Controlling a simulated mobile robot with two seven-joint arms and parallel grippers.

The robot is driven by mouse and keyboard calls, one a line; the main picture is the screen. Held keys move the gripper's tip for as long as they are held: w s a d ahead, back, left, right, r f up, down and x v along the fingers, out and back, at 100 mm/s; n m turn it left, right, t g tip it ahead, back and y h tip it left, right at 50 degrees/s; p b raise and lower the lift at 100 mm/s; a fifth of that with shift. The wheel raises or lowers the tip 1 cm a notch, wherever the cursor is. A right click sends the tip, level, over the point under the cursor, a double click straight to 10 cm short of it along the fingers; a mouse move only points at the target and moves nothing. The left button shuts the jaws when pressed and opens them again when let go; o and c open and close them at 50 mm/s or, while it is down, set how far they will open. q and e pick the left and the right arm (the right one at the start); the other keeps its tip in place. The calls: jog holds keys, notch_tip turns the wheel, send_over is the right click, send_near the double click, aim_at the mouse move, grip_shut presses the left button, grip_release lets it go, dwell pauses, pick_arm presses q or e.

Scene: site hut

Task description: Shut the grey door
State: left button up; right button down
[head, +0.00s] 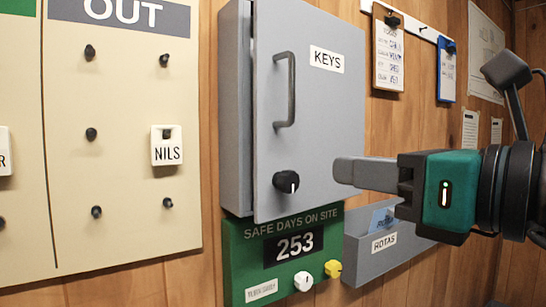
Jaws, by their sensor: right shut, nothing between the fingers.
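The grey door (325,110) belongs to a grey wall cabinet (234,110). It carries a KEYS label, a dark bar handle (290,90) and a black round knob (286,181) near its left edge. The cabinet's side shows left of the door; I cannot tell clearly how wide any gap between them is. My right gripper (345,171) comes in from the right with its fingers together and empty. Its fingertips overlap the door's lower right part in the picture, right of the knob; contact cannot be told. My left gripper is out of view.
A green SAFE DAYS sign (240,262) with a white knob (303,281) and a yellow knob (333,268) sits below the cabinet. A grey ROTAS tray (358,262) is below my gripper.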

jog(key=p, duration=0.1)
send_near(259, 160)
jog(key=x, duration=0.5)
jog(key=shift+w+a+r, duration=0.15)
jog(key=shift+a, duration=0.05)
jog(key=shift+w+a, duration=0.45)
jog(key=shift+w, duration=0.05)
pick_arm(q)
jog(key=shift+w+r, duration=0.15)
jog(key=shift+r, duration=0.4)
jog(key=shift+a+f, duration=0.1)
